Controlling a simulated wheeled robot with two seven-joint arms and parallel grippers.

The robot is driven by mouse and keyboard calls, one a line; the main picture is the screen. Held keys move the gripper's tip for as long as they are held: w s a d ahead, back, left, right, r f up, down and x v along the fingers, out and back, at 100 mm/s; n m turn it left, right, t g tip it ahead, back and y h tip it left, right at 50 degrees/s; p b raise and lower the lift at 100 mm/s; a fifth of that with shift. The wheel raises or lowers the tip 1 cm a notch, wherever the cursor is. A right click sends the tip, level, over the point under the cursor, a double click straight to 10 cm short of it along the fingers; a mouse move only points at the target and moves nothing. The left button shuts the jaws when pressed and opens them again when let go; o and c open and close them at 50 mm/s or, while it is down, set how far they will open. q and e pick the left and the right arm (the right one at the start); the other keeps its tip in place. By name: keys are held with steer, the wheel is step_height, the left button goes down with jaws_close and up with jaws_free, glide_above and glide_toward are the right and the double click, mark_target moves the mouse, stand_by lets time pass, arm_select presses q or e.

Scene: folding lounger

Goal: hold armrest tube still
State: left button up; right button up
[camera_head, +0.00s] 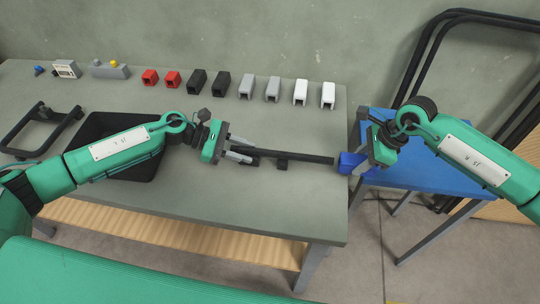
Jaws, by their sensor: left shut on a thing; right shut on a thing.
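A black armrest tube (300,157) lies horizontally above the right part of the grey workbench, over small black supports (282,165). My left gripper (240,152), with grey fingers, is shut on the tube near its left end. My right gripper (352,163) is at the tube's right end, at the bench edge, shut on a small blue block (347,162). The block sits at or against the tube end; I cannot tell whether it is around it. The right fingers are mostly hidden.
Red (150,78), black (196,82), grey (246,87) and white (328,95) end pieces stand along the back of the workbench (250,215). A black tray (100,127) lies partly under my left arm. A blue table (425,165) and leaning black frames (420,60) are at right.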

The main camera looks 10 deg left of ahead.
mark_target(353, 158)
arm_select(q)
steer(key=shift+s+a+f, duration=0.1)
steer(key=shift+s+f, duration=0.05)
steer(key=shift+f, duration=0.3)
arm_select(e)
steer(key=shift+r, duration=2.95)
arm_select(q)
steer(key=o, duration=1.1)
steer(key=shift+o, duration=0.4)
arm_select(e)
steer(key=shift+w+f, duration=0.1)
arm_select(q)
steer(key=shift+a+r, duration=0.1)
